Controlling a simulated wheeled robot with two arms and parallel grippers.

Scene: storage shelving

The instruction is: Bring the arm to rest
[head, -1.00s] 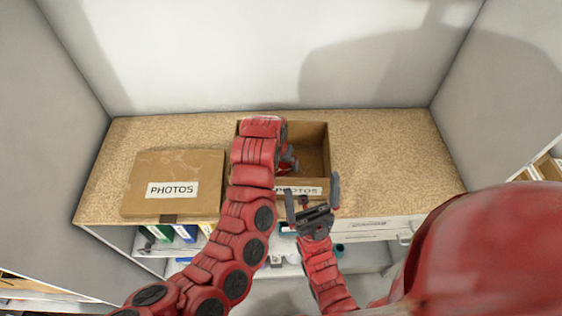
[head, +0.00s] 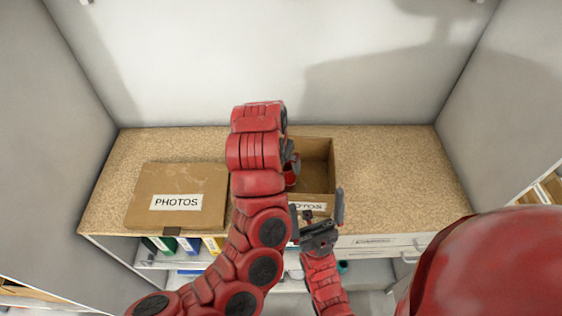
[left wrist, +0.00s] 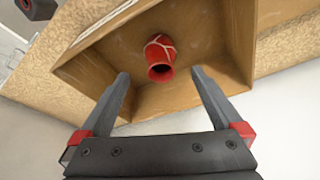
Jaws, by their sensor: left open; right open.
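My left arm (head: 255,180) reaches up over the counter, its wrist above the open cardboard box (head: 318,155). My left gripper (left wrist: 160,75) is open and empty in the left wrist view, above the box; in the head view the arm mostly hides it. A red vase-like vessel (left wrist: 160,58) with pale lines lies inside the box, apart from the fingers. My right gripper (head: 319,212) is open and empty in front of the box's front wall, partly covering its label.
A closed cardboard box (head: 190,178) labelled PHOTOS sits on the counter (head: 400,170) at left. The counter right of the open box is clear. Binders (head: 190,244) stand on a shelf below, with drawers (head: 375,241) at right. Walls (head: 500,120) close both sides.

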